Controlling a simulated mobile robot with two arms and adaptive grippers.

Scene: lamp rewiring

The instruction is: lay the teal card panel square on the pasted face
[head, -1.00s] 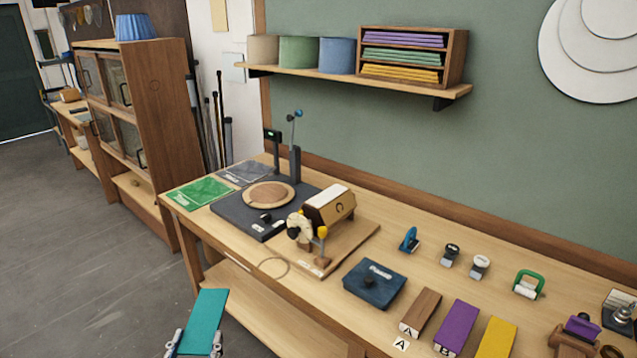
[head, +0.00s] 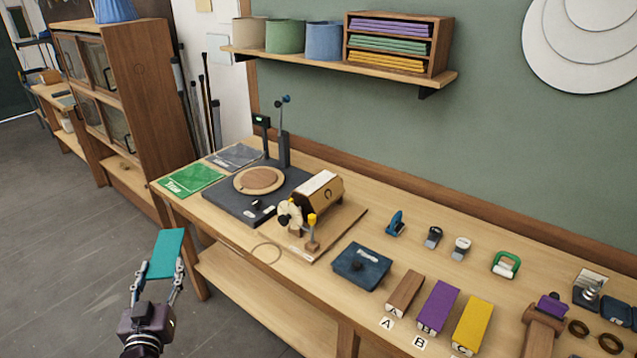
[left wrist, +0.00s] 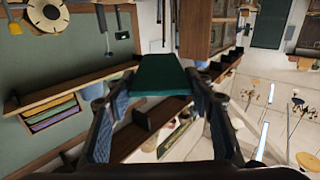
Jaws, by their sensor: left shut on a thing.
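The teal card panel (head: 165,254) is held at its lower end by my left gripper (head: 157,284), off the front left edge of the bench, over the floor. The gripper's two fingers close on the panel's sides. In the left wrist view the panel (left wrist: 161,76), dark teal here, sits between the fingers of my left gripper (left wrist: 158,97). A wooden block with a pale upper face (head: 319,184) stands on a board on the bench; I cannot tell whether this is the pasted face. My right gripper is not in view.
The bench (head: 225,232) holds a dark turntable base (head: 240,207), a green card (head: 190,179), a dark blue pad (head: 361,266), several hand tools, and brown, purple and yellow blocks. A shelf (head: 330,66) hangs above. The floor (head: 75,260) left of the bench is clear.

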